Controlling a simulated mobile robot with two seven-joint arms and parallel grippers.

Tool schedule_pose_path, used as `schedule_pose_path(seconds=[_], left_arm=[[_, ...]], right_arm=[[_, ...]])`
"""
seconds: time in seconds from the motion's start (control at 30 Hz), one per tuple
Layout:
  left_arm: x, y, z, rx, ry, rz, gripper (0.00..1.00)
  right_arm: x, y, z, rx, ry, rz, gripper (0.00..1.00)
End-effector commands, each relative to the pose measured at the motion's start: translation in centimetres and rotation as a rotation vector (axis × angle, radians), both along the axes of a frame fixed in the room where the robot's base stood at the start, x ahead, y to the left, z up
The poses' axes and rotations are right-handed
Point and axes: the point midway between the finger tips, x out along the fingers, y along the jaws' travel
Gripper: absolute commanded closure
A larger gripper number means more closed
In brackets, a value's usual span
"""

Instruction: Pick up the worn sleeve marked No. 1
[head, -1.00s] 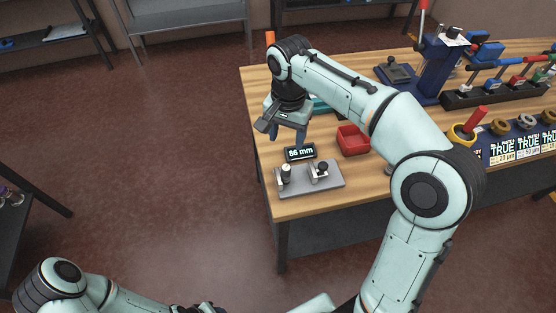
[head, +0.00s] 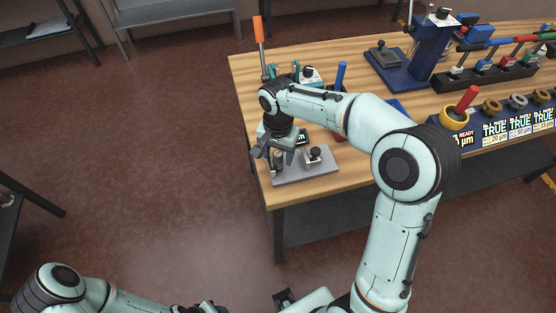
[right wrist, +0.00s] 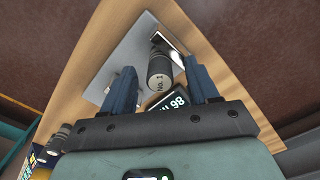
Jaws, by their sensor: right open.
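The worn sleeve marked No. 1 (right wrist: 159,79) is a dark grey cylinder in the right wrist view, with its label facing the camera. It sits at the metal gauge fixture (head: 315,173) near the table's front left corner. My right gripper (right wrist: 160,67) is open, with one blue finger on each side of the sleeve and visible gaps between. In the head view my right gripper (head: 277,150) is low over the left end of the fixture and largely hides the sleeve.
A small display (right wrist: 168,104) reading in mm stands close behind the sleeve. An orange-handled tool (head: 259,34) and a blue handle (head: 341,75) stand behind my arm. A blue press (head: 426,58) and a row of rings (head: 518,101) lie to the right.

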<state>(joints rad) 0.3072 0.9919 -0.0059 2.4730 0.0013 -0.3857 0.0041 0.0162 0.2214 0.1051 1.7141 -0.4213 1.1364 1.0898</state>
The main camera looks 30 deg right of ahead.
Motion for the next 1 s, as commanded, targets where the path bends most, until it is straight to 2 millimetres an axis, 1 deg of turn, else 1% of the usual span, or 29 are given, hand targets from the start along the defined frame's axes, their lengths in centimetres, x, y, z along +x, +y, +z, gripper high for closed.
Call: schedule_pose_path(seconds=[0.2,0.27,0.3,0.37,0.4,0.77,0.87,1.0], left_arm=[[0.0,0.0,0.0,0.000,0.000,0.000,0.57],[0.0,0.0,0.0,0.000,0.000,0.000,0.57],[0.0,0.0,0.0,0.000,0.000,0.000,0.57],[0.0,0.0,0.0,0.000,0.000,0.000,0.57],[0.0,0.0,0.0,0.000,0.000,0.000,0.57],[0.1,0.0,0.1,0.000,-0.001,0.000,0.57],[0.1,0.0,0.2,0.000,-0.002,0.000,0.57],[0.4,0.0,0.5,0.000,-0.004,0.000,0.57]], right_arm=[[0.0,0.0,0.0,0.000,-0.001,0.000,0.41],[0.0,0.0,0.0,0.000,-0.001,0.000,0.60],[0.0,0.0,0.0,0.000,-0.001,0.000,0.73],[0.0,0.0,0.0,0.000,-0.001,0.000,0.93],[0.0,0.0,0.0,0.000,-0.001,0.000,1.00],[0.1,0.0,0.3,0.000,-0.003,-0.001,1.00],[0.1,0.0,1.1,0.000,-0.006,-0.001,1.00],[0.1,0.0,3.1,-0.001,-0.007,-0.001,1.00]])
